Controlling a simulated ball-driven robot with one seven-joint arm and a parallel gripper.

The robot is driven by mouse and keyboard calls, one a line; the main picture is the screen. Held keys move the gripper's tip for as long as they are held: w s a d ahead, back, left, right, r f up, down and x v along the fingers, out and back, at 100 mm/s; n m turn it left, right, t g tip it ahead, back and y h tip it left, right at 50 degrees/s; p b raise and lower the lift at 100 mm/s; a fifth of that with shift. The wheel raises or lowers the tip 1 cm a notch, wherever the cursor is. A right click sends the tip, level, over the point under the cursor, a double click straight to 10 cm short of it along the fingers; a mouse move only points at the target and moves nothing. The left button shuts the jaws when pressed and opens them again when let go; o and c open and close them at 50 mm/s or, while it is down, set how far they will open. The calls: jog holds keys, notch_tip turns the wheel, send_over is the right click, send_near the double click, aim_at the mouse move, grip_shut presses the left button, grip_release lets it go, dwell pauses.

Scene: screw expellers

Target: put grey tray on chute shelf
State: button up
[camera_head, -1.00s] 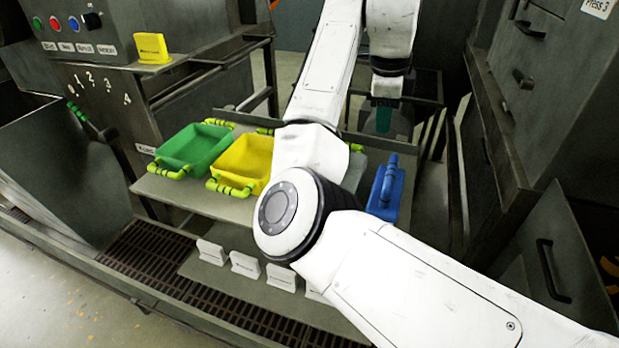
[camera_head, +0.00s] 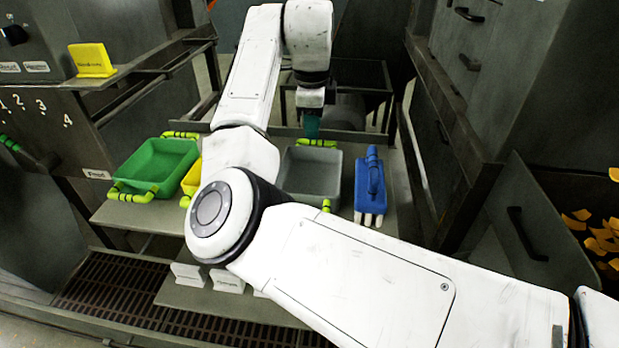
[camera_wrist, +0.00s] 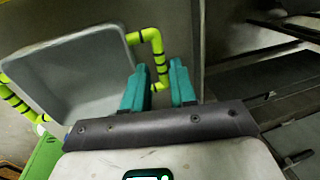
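The grey tray (camera_head: 311,172) is an open box with yellow-green handles. It sits on a grey shelf, between the yellow tray and the blue tool. In the wrist view the grey tray (camera_wrist: 75,72) fills the upper left, with one bent handle (camera_wrist: 153,40) on its near side. My gripper (camera_wrist: 158,66) has two teal fingers standing apart, with the handle's lower end appearing between them. I cannot tell whether they touch it. In the head view my gripper (camera_head: 311,124) is at the tray's far edge. I cannot tell which surface is the chute shelf.
A green tray (camera_head: 160,163) and a yellow tray (camera_head: 192,178), partly hidden by my arm, stand left of the grey tray. A blue tool with white ends (camera_head: 370,186) lies close on its right. A dark cabinet (camera_head: 480,110) rises at the right.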

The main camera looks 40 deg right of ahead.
jog(key=f, duration=0.4)
jog(key=shift+w+d+f, duration=0.2)
jog(key=shift+w+d, duration=0.05)
jog(key=shift+d, duration=0.05)
grip_shut()
